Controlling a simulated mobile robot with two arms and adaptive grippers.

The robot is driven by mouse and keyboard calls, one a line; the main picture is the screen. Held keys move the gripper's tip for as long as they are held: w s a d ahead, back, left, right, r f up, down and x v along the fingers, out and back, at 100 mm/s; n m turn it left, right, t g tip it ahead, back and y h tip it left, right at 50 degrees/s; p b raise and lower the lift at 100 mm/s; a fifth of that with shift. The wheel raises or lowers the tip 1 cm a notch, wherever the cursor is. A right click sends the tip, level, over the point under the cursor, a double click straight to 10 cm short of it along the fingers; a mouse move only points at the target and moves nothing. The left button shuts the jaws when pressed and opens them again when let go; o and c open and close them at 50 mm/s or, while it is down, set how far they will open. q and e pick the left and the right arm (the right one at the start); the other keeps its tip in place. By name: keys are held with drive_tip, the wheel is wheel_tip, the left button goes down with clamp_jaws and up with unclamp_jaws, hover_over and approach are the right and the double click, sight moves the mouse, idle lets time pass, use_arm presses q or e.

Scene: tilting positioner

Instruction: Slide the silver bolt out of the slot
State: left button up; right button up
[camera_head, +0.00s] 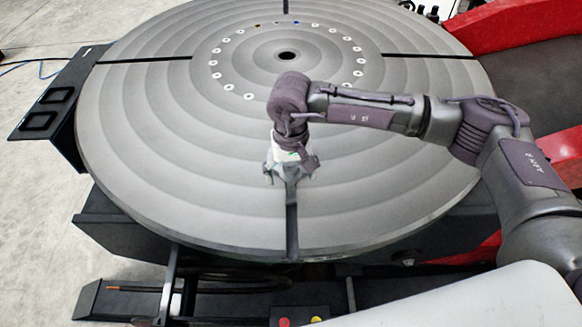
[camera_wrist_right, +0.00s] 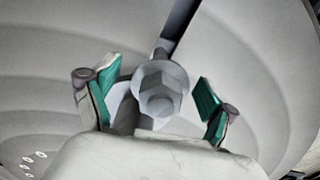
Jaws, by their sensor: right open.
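The silver bolt (camera_wrist_right: 160,88) shows in the right wrist view with its hex head towards the camera. It sits at the slot (camera_wrist_right: 178,25), a dark straight groove in the round grey table. My right gripper (camera_head: 290,173) is over the front part of the table, at the inner end of the front slot (camera_head: 292,228). In the right wrist view its two green-padded fingers (camera_wrist_right: 157,96) are open, one on each side of the bolt, with gaps showing. In the head view the gripper largely hides the bolt. My left gripper is not in view.
The round table (camera_head: 150,140) has more slots at its left, right and back, a centre hole (camera_head: 287,56) and a ring of small light discs. Its surface around the gripper is clear. A red structure (camera_head: 520,25) stands at the right. A dark side bracket (camera_head: 45,110) is at the left.

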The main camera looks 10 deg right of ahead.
clamp_jaws()
idle(0.3)
drive_tip(key=shift+r+b, duration=0.25)
drive_tip(key=shift+b, duration=0.15)
idle(0.4)
drive_tip(key=s+a+b, duration=0.1)
drive_tip(key=s, duration=0.6)
drive_tip(key=shift+s+a, duration=0.35)
drive_tip(key=shift+s, duration=0.05)
idle(0.8)
idle(0.5)
drive_tip(key=s+a+b, duration=0.1)
drive_tip(key=s+b, duration=0.2)
drive_tip(key=s, duration=0.4)
drive_tip(key=shift+s+a, duration=0.3)
drive_tip(key=shift+s, duration=0.1)
idle(0.7)
